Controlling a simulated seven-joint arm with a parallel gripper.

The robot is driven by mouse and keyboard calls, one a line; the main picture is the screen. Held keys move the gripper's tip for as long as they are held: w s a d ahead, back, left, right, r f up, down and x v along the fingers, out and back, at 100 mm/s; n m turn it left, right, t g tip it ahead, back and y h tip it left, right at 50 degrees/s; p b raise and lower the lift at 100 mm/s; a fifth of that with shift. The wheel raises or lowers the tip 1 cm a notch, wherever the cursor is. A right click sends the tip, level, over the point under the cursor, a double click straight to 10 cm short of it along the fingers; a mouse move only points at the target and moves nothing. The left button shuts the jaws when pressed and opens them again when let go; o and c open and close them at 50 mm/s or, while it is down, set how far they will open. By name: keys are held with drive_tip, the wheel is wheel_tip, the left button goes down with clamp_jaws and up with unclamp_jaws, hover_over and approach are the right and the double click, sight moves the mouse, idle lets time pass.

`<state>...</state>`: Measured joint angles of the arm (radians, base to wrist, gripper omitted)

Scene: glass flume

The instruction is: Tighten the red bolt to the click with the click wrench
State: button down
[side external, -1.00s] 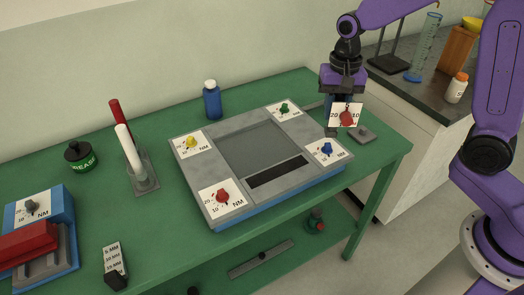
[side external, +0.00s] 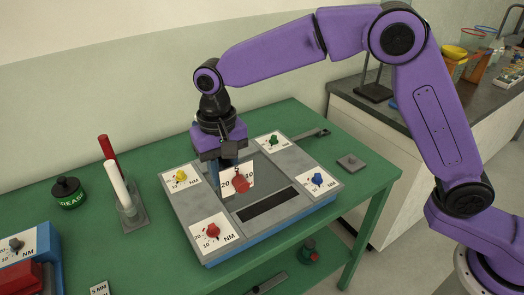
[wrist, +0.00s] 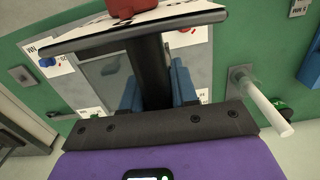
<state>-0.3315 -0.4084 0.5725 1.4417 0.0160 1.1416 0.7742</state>
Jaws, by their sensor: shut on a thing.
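The red bolt (side external: 213,229) stands on a white 20/10 NM dial card at the front left corner of the grey plate (side external: 250,227). My gripper (side external: 226,172) is above the plate's left-middle part, behind and above the red bolt. Its blue fingers are shut on a dark upright shaft, which I take for the click wrench. The tool carries a white 20/10 card with a red knob (side external: 240,182). The wrist view shows the dark shaft (wrist: 152,72) between the fingers, with the card at its end. The tool's lower end is hidden.
Yellow (side external: 181,177), green (side external: 273,141) and blue (side external: 317,180) bolts stand at the other corners. A grey spanner (side external: 312,134) lies behind right, a small pad (side external: 351,162) at right. A stand with red and white rods (side external: 118,187) and a grease jar (side external: 68,192) are at left.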

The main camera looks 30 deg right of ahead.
drive_tip(key=shift+n, duration=0.5)
drive_tip(key=shift+s+a+f, duration=0.25)
drive_tip(key=shift+a+f, duration=0.4)
drive_tip(key=shift+a, duration=0.15)
drive_tip(key=shift+s+a+f, duration=0.25)
drive_tip(key=shift+a+f, duration=0.45)
drive_tip(key=shift+a, duration=0.15)
drive_tip(key=shift+s+a+f, duration=0.25)
drive_tip(key=shift+a+f, duration=0.4)
drive_tip(key=shift+a, duration=0.15)
drive_tip(key=shift+f, duration=1.2)
drive_tip(key=shift+m, duration=1.2)
drive_tip(key=shift+m, duration=1.1)
